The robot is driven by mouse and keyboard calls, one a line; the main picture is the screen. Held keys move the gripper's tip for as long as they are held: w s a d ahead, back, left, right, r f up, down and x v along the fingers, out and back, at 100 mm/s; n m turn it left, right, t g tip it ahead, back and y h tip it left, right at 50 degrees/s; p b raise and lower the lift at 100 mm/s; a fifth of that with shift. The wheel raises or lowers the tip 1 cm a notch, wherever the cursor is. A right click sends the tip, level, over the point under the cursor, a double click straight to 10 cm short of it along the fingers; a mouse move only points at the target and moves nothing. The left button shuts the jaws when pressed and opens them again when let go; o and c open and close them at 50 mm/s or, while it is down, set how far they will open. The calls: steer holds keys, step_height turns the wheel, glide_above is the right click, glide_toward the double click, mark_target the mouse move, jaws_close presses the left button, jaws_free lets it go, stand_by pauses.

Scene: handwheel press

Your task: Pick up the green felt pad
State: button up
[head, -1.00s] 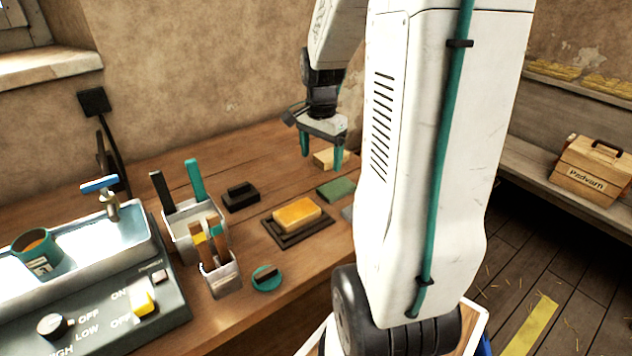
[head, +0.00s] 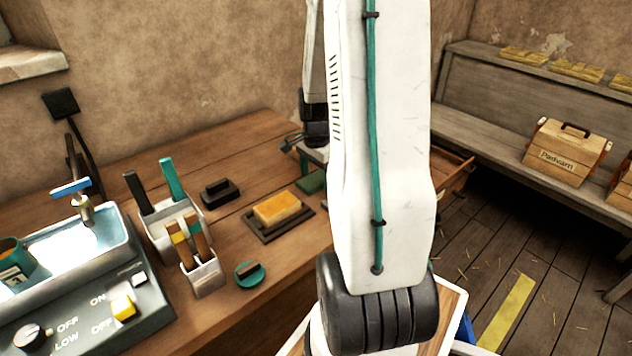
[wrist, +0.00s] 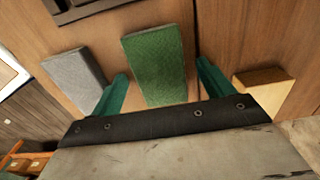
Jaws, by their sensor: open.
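The green felt pad (wrist: 155,65) lies flat on the wooden bench, in the middle of the wrist view. The pad's near end is hidden by the gripper body. I cannot tell how high the fingertips are above the bench.
A grey pad (wrist: 75,80) lies left of the green pad and a pale yellow block (wrist: 268,88) lies right, both near the fingers. A yellow sponge-like block (head: 277,208) sits on a dark tray (head: 264,236). Several tools stand in white holders (head: 203,276) further left.

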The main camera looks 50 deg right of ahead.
steer(key=c, duration=1.1)
steer(key=shift+o, duration=0.2)
